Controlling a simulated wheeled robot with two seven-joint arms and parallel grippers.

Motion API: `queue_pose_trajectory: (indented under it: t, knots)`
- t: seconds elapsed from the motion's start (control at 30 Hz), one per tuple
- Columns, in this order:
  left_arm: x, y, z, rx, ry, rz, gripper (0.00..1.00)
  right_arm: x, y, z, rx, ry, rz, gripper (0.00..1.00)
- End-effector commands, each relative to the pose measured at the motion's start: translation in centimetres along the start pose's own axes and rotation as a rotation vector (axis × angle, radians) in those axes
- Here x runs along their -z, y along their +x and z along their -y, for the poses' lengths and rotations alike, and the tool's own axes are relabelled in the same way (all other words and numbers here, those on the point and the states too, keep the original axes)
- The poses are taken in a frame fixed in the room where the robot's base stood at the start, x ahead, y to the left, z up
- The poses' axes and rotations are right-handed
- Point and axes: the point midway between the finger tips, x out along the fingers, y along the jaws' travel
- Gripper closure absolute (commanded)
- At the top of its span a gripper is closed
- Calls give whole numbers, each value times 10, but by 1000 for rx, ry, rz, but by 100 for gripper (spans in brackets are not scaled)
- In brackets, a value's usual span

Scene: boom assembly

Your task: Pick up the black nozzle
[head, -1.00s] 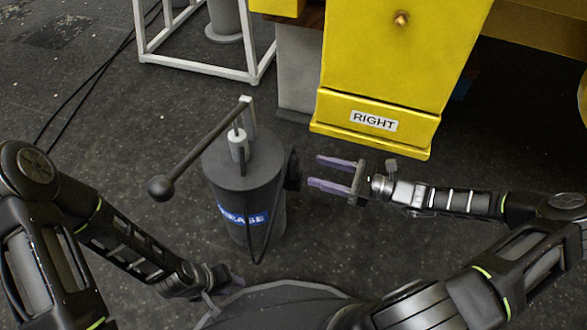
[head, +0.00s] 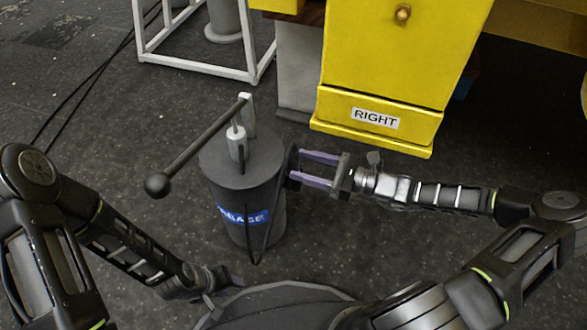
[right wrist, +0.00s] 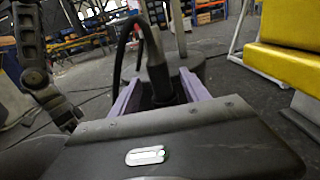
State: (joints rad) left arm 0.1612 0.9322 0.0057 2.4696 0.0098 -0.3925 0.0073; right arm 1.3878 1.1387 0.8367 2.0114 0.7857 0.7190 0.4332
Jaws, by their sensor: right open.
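The black nozzle (head: 290,166) hangs upright against the right side of the dark grease drum (head: 228,200), with a black hose running from it. My right gripper (head: 299,165) is open, with its purple fingertips at the nozzle from the right. In the right wrist view the nozzle (right wrist: 155,62) stands in line with the gap between the open fingers (right wrist: 160,90). I cannot tell whether either finger touches it. My left gripper (head: 207,281) is low, left of the drum's base and away from the nozzle; its jaws are too dark to read.
The drum's pump lever (head: 195,147) slants left to a ball end. A yellow block labelled RIGHT (head: 380,85) stands behind my right arm. A white metal frame (head: 195,65) stands at the back left. Floor is clear between the block and my right arm.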

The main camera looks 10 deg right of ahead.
Motion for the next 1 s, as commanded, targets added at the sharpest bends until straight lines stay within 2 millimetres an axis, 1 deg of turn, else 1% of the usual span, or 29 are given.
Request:
queue_pose_trajectory:
  t: [0.03, 0.07, 0.13, 0.27, 0.83, 0.87, 1.0]
  knots:
    - [0, 10, 3, 0, 0, -2, 64, 4, 8, -1, -2, 0, 3, 46]
    - [0, 13, 4, 0, -1, -4, 64, 4, 13, -2, -2, 1, 2, 46]
    - [1, 16, 5, 0, -1, -6, 64, 2, 23, -2, -2, 1, 3, 46]
    - [2, 18, 5, 0, -1, -10, 64, 0, 33, -1, 0, 1, 0, 46]
    - [2, 17, 5, 0, -1, -9, 64, -1, 33, -1, 0, 1, 0, 46]
    - [2, 17, 5, 0, -1, -9, 64, -1, 33, -1, 0, 1, 0, 47]
    - [2, 17, 5, 0, -1, -9, 64, -1, 33, -1, 0, 1, 0, 58]
